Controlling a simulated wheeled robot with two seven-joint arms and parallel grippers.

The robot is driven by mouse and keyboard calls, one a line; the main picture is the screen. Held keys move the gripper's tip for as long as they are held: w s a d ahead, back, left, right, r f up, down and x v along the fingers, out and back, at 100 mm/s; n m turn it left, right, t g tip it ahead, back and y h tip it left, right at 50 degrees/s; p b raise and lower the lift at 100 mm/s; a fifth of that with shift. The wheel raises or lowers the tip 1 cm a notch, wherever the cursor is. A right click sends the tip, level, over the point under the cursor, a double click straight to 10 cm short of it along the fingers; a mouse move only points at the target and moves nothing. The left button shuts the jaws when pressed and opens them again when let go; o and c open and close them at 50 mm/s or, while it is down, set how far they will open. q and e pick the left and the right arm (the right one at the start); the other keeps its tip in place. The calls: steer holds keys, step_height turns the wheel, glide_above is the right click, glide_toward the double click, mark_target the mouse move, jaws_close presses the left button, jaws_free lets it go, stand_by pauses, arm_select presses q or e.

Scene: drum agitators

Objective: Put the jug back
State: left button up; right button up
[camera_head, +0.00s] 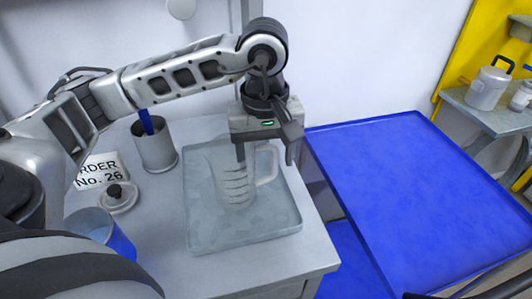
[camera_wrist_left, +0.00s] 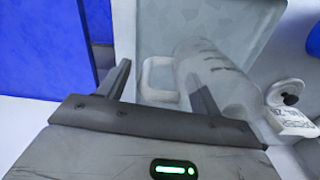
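The jug (camera_head: 235,185) is a clear measuring jug with dark marks and a pale handle. It stands upright on a grey translucent tray (camera_head: 205,235). My left gripper (camera_head: 266,158) is open above the tray, at the jug's handle side. In the left wrist view the jug (camera_wrist_left: 225,75) lies behind the right-hand finger, and its handle shows between the two open fingers (camera_wrist_left: 160,85). I cannot tell whether a finger touches the jug. A dark part at the lower right edge of the head view may be my right gripper; its fingers cannot be made out.
A grey cup (camera_head: 156,150) with a blue stick, an order card (camera_head: 98,172), a small black-knobbed lid (camera_head: 118,197) and a blue container (camera_head: 118,240) stand left of the tray. A blue surface (camera_head: 410,180) lies right. A shelf at far right holds a lidded white pot (camera_head: 487,90).

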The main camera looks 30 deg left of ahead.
arm_select(q)
step_height(320, 180, up, 12)
steer(key=p, duration=0.1)
steer(key=shift+r, duration=0.2)
stand_by(0.3)
steer(key=shift+s, duration=0.15)
stand_by(0.4)
